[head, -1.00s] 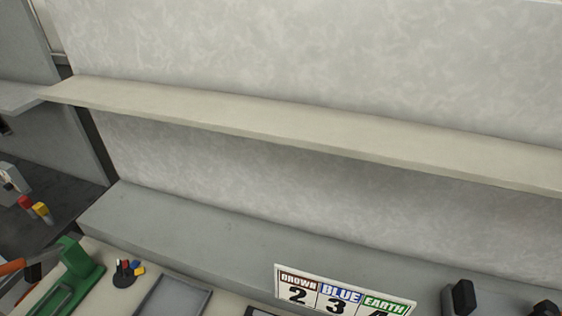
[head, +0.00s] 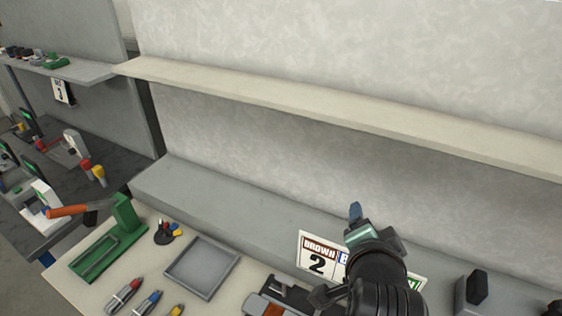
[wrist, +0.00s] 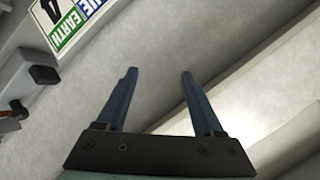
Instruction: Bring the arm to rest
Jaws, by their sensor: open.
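My gripper (wrist: 156,88) shows in the wrist view with its two blue fingers apart and nothing between them. In the head view my gripper (head: 355,212) is raised in front of the grey back ledge and wall, at the lower right. My dark wrist and arm cover part of the label sign (head: 318,256) reading BROWN 2. The sign's EARTH end also shows in the wrist view (wrist: 68,40). The gripper touches nothing that I can see.
A shelf (head: 300,110) runs along the wall above. On the bench lie a grey tray (head: 203,266), a green holder (head: 110,250), and several coloured connectors (head: 125,297). A black-and-grey block (head: 476,292) stands at the lower right.

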